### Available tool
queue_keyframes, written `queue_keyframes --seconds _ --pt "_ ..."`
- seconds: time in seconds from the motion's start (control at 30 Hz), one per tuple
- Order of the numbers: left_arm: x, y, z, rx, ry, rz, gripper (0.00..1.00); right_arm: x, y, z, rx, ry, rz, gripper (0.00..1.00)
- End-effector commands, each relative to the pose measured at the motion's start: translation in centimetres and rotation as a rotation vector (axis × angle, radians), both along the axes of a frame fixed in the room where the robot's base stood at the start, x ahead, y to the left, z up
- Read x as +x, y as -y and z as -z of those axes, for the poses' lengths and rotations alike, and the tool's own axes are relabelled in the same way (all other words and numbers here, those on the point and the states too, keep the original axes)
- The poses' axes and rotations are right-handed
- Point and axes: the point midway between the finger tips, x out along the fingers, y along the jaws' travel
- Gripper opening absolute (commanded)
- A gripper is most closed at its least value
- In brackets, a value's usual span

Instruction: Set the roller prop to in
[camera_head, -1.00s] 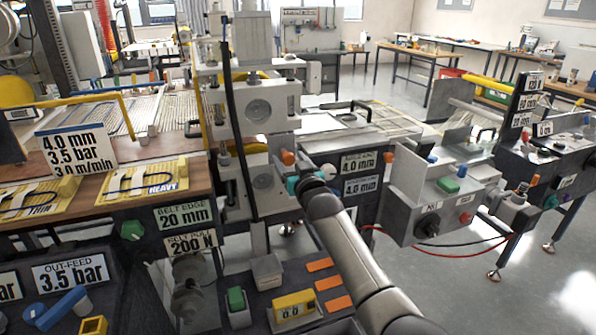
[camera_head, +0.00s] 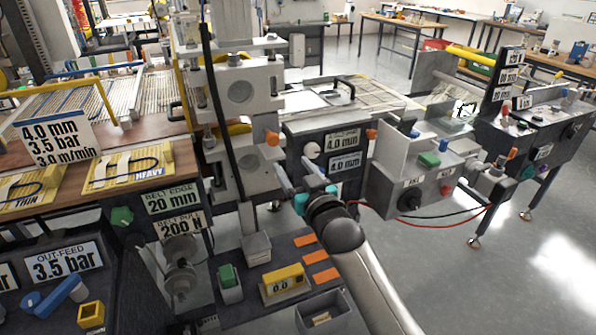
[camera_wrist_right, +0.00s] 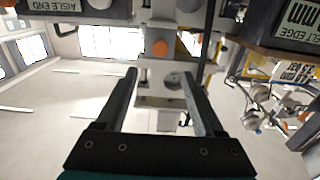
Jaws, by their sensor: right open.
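I cannot tell for certain which part is the roller prop, as none is labelled so. An orange knob (camera_head: 272,138) sticks out from the grey roller stand (camera_head: 237,95); in the right wrist view, which is upside down, an orange knob (camera_wrist_right: 160,47) shows beyond the fingers. A white round knob (camera_head: 311,149) is on the dark panel beside the stand. My right gripper (camera_head: 303,178) is below these knobs, apart from them. In the right wrist view my right gripper (camera_wrist_right: 160,75) is open, with nothing between its fingers. My left gripper is not in view.
A dark panel with 4.0 mm displays (camera_head: 343,141) is just behind my right gripper. A second orange knob (camera_head: 371,135) is to its right. A black upright cable (camera_head: 214,110) crosses the stand. A tray (camera_head: 318,317) lies below my arm. Open floor is at right.

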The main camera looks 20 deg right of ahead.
Motion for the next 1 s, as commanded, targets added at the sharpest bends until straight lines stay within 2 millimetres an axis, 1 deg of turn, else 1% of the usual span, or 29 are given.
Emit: queue_keyframes --seconds 0.03,0.1,0.23,0.73,0.8,0.87,0.9,0.97,1.0 --pt "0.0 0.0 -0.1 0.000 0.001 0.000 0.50 -0.7 0.1 0.1 0.000 -0.002 0.000 0.70" --pt "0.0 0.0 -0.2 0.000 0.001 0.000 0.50 -1.3 0.1 0.0 0.000 -0.001 0.000 0.70" --pt "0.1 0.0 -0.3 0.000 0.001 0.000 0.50 -2.0 0.1 0.0 0.000 0.000 0.000 0.70" --pt "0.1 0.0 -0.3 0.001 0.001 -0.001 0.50 -2.2 0.1 0.0 0.000 0.000 0.000 0.70" --pt "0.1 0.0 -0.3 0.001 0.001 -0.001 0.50 -2.2 0.1 0.3 0.000 -0.005 0.000 0.70" --pt "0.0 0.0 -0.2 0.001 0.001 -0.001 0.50 -2.2 0.0 1.3 -0.002 -0.025 0.000 0.70" --pt "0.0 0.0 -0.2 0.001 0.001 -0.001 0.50 -2.3 0.0 2.6 -0.004 -0.049 0.000 0.70" --pt "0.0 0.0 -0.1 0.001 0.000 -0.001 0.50 -2.6 -0.1 5.3 -0.008 -0.103 0.000 0.70" --pt "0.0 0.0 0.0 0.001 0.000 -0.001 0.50 -3.0 -0.1 7.8 -0.011 -0.149 0.000 0.70"
